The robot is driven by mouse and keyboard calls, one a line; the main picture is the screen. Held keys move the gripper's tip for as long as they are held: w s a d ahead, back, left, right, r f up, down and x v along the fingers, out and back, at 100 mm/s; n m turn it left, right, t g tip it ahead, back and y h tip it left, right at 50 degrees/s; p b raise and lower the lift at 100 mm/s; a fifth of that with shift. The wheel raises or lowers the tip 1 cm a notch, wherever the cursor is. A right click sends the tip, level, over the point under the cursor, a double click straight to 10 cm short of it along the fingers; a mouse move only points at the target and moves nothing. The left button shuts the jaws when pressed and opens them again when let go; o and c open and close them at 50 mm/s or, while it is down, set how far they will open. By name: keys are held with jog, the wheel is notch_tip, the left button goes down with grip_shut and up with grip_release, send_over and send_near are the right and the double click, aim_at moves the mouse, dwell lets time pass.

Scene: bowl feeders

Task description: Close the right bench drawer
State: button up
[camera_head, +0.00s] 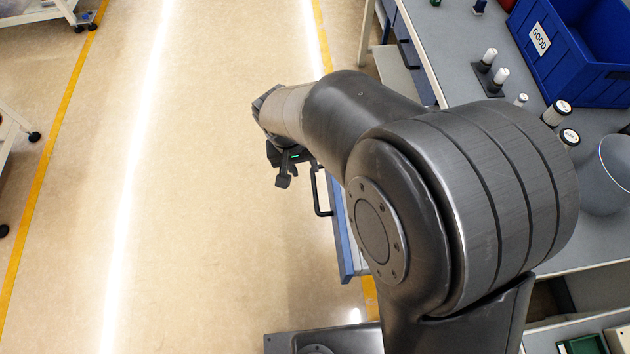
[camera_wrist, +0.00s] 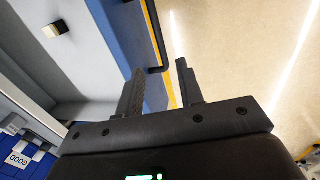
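The right bench drawer is pulled out; its blue front (camera_head: 345,238) with a black bar handle (camera_head: 318,192) stands out from the bench, partly hidden by my arm. In the wrist view, the drawer front (camera_wrist: 122,42), its handle (camera_wrist: 155,38) and its grey inside show. A small pale block (camera_wrist: 55,29) lies in the drawer. My gripper (camera_head: 285,172) hangs outside the drawer front, near the handle. In the wrist view my gripper (camera_wrist: 158,78) has its two fingers apart with nothing between them. The handle's lower end shows beyond the fingertips; I cannot tell the exact distance.
The grey bench top (camera_head: 455,40) holds a blue bin (camera_head: 545,45) marked GOOD, small white-capped bottles and a clear grey bowl (camera_head: 605,175). Another black drawer handle (camera_head: 405,52) shows farther along the bench. The floor (camera_head: 200,150) to the left is clear; white carts stand at the far left.

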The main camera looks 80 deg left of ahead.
aim_at(314, 188)
jog(key=f, duration=0.3)
jog(key=w+f, duration=0.1)
jog(key=f, duration=0.3)
jog(key=w+f, duration=0.1)
jog(key=f, duration=0.2)
jog(key=shift+f, duration=0.15)
grip_shut()
